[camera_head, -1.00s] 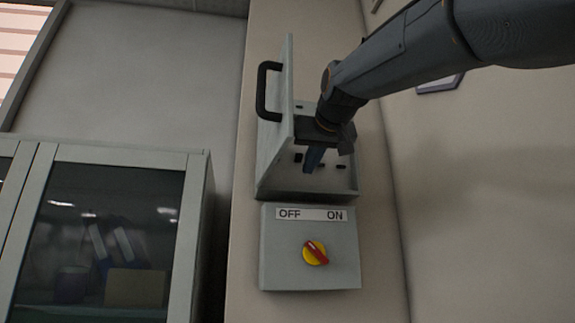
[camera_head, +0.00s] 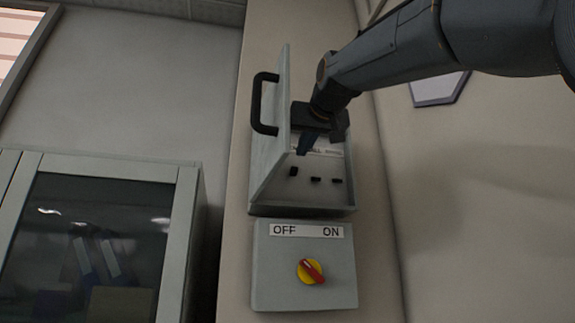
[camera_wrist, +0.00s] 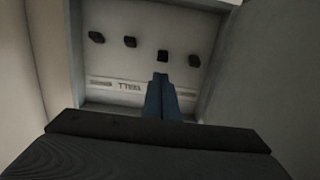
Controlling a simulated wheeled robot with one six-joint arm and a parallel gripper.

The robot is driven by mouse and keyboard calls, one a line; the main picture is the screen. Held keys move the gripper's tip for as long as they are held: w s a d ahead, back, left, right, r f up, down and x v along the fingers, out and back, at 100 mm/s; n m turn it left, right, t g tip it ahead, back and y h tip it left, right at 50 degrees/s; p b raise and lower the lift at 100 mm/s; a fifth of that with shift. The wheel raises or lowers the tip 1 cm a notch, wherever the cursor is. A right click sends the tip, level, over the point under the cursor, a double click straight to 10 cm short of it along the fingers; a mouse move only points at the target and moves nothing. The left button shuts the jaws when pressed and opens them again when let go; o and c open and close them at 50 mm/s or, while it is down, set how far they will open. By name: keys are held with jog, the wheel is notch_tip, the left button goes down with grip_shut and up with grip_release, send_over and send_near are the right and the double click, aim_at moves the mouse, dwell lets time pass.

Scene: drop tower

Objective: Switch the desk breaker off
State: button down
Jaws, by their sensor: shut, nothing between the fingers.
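A grey breaker box (camera_head: 305,210) on the wall stands open, its door (camera_head: 269,150) with a black handle (camera_head: 262,104) swung out to the left. Inside is a row of small black switches (camera_head: 315,180); the wrist view shows several. A white label strip (camera_head: 332,152) runs above the row; its text is too small to read for sure. My gripper (camera_head: 304,150) is shut and empty inside the box, above the row in the head view. In the wrist view its fingertips (camera_wrist: 160,78) end just short of one switch (camera_wrist: 163,56); contact is not clear.
Below is a grey box with a red and yellow rotary knob (camera_head: 311,271) under an OFF/ON label (camera_head: 306,231). A glass-fronted cabinet (camera_head: 188,240) stands at left. The open door is close to the left of my gripper. A plaque (camera_head: 438,90) hangs on the right wall.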

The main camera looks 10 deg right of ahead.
aim_at(294, 172)
jog(key=w+p, duration=0.2)
jog(key=w, duration=0.4)
jog(key=shift+f, duration=0.25)
jog(key=shift+w+d+f, duration=0.15)
jog(key=shift+b, duration=0.5)
